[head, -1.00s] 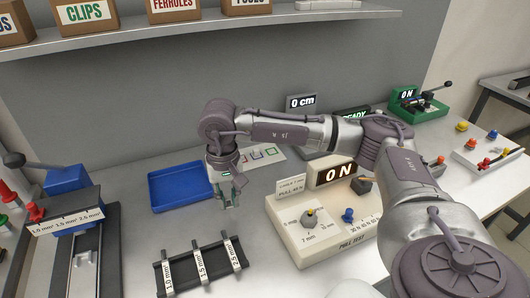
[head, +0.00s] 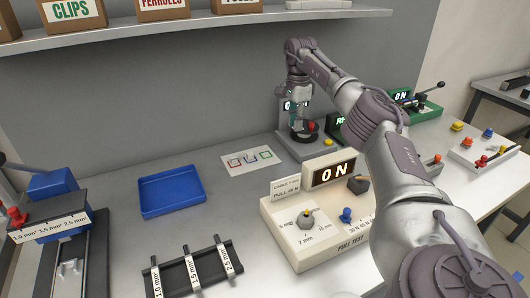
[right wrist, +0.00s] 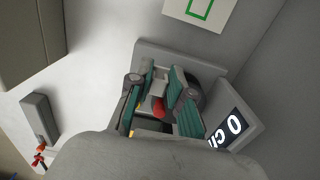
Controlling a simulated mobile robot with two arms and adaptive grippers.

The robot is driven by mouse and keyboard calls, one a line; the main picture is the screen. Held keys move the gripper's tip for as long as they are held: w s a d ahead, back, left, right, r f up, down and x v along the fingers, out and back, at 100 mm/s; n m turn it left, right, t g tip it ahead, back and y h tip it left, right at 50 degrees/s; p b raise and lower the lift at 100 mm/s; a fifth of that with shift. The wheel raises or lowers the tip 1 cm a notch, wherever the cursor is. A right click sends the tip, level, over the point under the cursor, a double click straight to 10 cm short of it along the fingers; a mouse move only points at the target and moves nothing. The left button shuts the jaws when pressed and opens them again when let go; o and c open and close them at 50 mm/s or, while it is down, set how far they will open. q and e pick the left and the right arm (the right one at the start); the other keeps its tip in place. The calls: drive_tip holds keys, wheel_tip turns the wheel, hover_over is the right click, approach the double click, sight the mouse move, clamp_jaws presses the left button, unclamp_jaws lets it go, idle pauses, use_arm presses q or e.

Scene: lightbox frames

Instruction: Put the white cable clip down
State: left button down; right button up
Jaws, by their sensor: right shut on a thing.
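My right gripper (head: 297,117) is over the grey device with the "0 cm" display, at the back of the bench in the head view. In the right wrist view its two green-padded fingers (right wrist: 163,92) point at that device (right wrist: 180,56). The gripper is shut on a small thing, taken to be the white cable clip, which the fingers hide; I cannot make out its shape. A red knob (head: 312,126) shows beside the fingertips. My left gripper is not in view.
A card with coloured outlines (head: 233,169) lies left of the device. An empty blue tray (head: 171,212) is further left. The pull-test box (head: 291,250) stands in front, with a black rack (head: 176,280) to its left. A shelf (head: 215,24) hangs above.

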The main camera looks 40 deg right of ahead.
hover_over(263, 156)
drive_tip(key=f, duration=0.5)
drive_tip(key=shift+d+f+p, duration=0.2)
drive_tip(key=shift+f+p, duration=0.1)
drive_tip(key=shift+f, duration=2.15)
drive_tip(key=shift+f, duration=0.2)
drive_tip(key=o, duration=0.8)
drive_tip(key=shift+c, duration=0.2)
wheel_tip(263, 156, up, 12)
drive_tip(key=shift+r, duration=0.25)
drive_tip(key=shift+f, duration=0.1)
